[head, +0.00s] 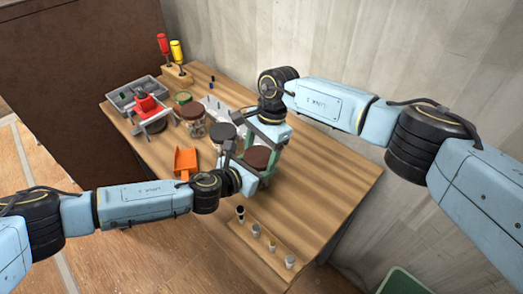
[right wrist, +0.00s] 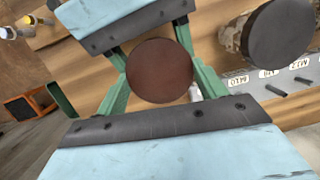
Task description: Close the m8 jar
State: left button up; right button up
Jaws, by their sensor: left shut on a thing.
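A jar with a round brown lid (head: 257,157) stands at the front of the bench, between my two grippers. The lid (right wrist: 160,71) is seen from above in the right wrist view and hides the jar's body. No label on this jar is readable. My left gripper (head: 240,158) comes in from the left and is shut on the jar. My right gripper (head: 264,150) comes from the back right. Its green fingers (right wrist: 160,85) flank the lid on both sides; whether they press on it I cannot tell.
A dark-lidded jar (head: 222,131) and a brown-lidded jar (head: 191,112) stand close by. A grey tray (head: 122,103) and a red clamp-like tool (head: 147,106) are farther back. The bench's right side is clear.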

pick_arm(q)
jog(key=shift+s+d+r, duration=0.1)
jog(key=shift+d+r, duration=0.05)
jog(key=shift+d, duration=0.05)
pick_arm(e)
jog(key=shift+o, duration=0.7)
jog(key=shift+d+f, duration=0.2)
jog(key=shift+f, duration=0.5)
jog(key=shift+d, duration=0.1)
jog(key=v, duration=0.4)
jog(key=shift+r, duration=0.15)
pick_arm(q)
jog(key=shift+a, duration=0.15)
pick_arm(e)
jog(key=shift+a+r, duration=0.1)
jog(key=shift+a, duration=0.1)
jog(key=c, duration=1.4)
jog(key=shift+a+f, duration=0.15)
jog(key=shift+f, duration=0.2)
